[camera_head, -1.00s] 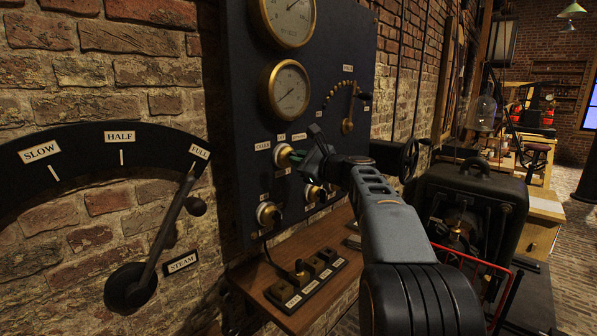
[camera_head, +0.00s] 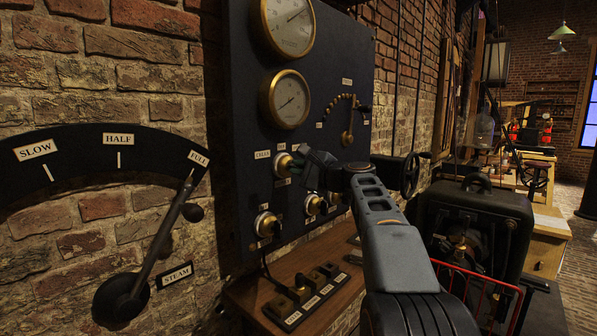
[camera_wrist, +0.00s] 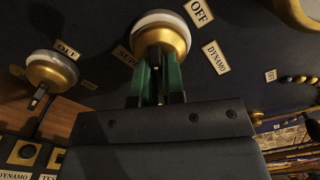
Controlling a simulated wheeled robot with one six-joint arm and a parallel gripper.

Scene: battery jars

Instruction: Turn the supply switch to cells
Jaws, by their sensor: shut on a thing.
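The supply switch is a brass knob with a pale ring (camera_head: 283,165) on the dark panel (camera_head: 240,110). A CELLS label (camera_head: 262,155) is at its upper left in the head view. In the wrist view the knob (camera_wrist: 162,36) is at top centre, with OFF (camera_wrist: 198,12) and DYNAMO (camera_wrist: 215,57) labels to its right and a partly hidden SUPPLY label. My gripper (camera_head: 298,160) is at the knob.
Another brass knob (camera_head: 267,224) is below, and one more (camera_head: 315,204) is beneath my gripper. Two gauges (camera_head: 290,98) and a curved-contact lever (camera_head: 347,138) are on the panel.

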